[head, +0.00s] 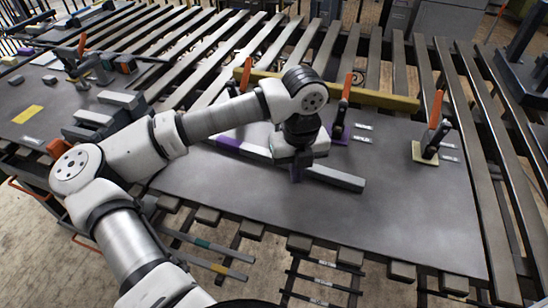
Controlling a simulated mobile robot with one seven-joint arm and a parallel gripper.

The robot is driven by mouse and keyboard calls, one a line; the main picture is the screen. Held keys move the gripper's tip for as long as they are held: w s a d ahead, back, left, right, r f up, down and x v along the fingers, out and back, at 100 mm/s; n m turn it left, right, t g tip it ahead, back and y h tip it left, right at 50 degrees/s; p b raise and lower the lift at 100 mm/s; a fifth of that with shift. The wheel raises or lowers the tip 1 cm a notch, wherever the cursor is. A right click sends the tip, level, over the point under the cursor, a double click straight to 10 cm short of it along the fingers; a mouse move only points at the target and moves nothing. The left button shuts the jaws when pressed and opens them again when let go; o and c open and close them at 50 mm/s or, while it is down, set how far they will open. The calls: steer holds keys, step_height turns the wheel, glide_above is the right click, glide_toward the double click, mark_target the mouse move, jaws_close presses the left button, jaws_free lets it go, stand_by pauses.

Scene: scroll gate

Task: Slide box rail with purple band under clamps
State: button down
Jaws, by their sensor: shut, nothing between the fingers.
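The box rail (338,177) is a long grey bar lying on the dark steel plate, slanting down to the right. A purple band (229,142) shows near its left end. My gripper (297,175) points down at the rail's near side, shut and empty; I cannot tell whether it touches the rail. My wrist hides part of the rail's middle.
A yellow bar (385,100) lies along the back behind the clamps. The dark plate (400,220) is clear in front and right of the rail. Slats (480,130) surround it. Grey blocks (100,120) and another clamp (88,65) sit at the left.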

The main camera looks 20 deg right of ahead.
steer(key=shift+w+d+b, duration=0.35)
steer(key=shift+w+d, duration=0.4)
steer(key=shift+w, duration=0.35)
steer(key=shift+w+d+b, duration=0.3)
steer(key=shift+w+d, duration=0.45)
steer(key=shift+w, duration=0.35)
stand_by(0.5)
steer(key=shift+s+a, duration=0.1)
steer(key=shift+s+a+b, duration=0.4)
steer(key=shift+s+a, duration=0.25)
steer(key=shift+s, duration=0.35)
steer(key=shift+r, duration=0.1)
steer(key=shift+r+p, duration=1.85)
steer(key=shift+r, duration=2)
